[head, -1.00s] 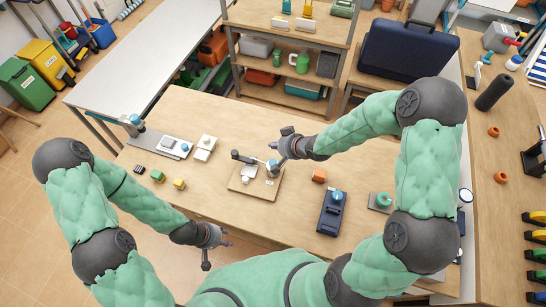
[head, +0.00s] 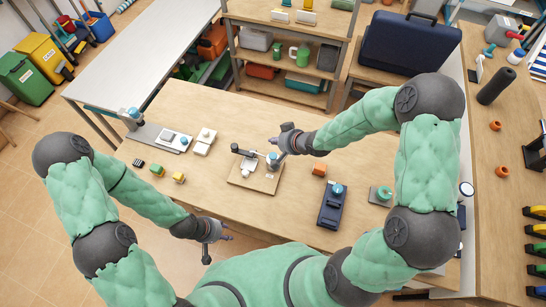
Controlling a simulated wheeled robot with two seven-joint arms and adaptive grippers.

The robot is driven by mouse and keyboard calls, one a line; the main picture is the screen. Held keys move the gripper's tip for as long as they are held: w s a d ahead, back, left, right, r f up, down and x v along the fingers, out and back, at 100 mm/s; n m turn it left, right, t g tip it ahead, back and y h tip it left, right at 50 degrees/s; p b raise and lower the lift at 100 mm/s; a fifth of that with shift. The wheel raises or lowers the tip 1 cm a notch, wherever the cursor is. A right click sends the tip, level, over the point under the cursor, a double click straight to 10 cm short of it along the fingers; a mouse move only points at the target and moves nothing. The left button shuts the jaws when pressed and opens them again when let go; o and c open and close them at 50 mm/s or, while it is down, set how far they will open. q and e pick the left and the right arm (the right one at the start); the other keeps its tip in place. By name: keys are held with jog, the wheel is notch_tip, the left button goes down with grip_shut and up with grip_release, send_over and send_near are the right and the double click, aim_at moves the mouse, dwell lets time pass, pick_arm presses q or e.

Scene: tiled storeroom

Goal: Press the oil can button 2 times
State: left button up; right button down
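A wooden board (head: 241,181) near the middle of the table carries a dark lever, a white block and a small blue-topped item (head: 272,157). I cannot tell for certain which item is the oil can; its button is too small to make out. My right gripper (head: 279,144) is just above and behind the blue-topped item, with its fingers apart and nothing seen between them. Whether it touches the item is unclear. My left gripper (head: 216,244) is open and empty beyond the table's front edge, away from the board.
On the table, white switch boxes (head: 204,141) and small yellow blocks (head: 178,177) lie left. An orange block (head: 319,170), a navy device (head: 332,206) and a green-topped device (head: 381,195) stand right. A shelf (head: 284,95) stands behind.

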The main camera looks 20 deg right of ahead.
aim_at(275, 156)
notch_tip(275, 156, down, 6)
jog(key=b, duration=0.5)
jog(key=shift+f, duration=0.4)
jog(key=shift+f+b, duration=0.15)
jog(key=shift+b, duration=0.2)
dwell(0.6)
jog(key=shift+f, duration=0.3)
jog(key=shift+f+b, duration=0.65)
jog(key=shift+f, duration=0.15)
dwell(1.0)
jog(key=shift+r, duration=0.2)
jog(key=shift+r+p, duration=1.05)
jog(key=shift+p, duration=0.1)
jog(key=shift+r, duration=0.1)
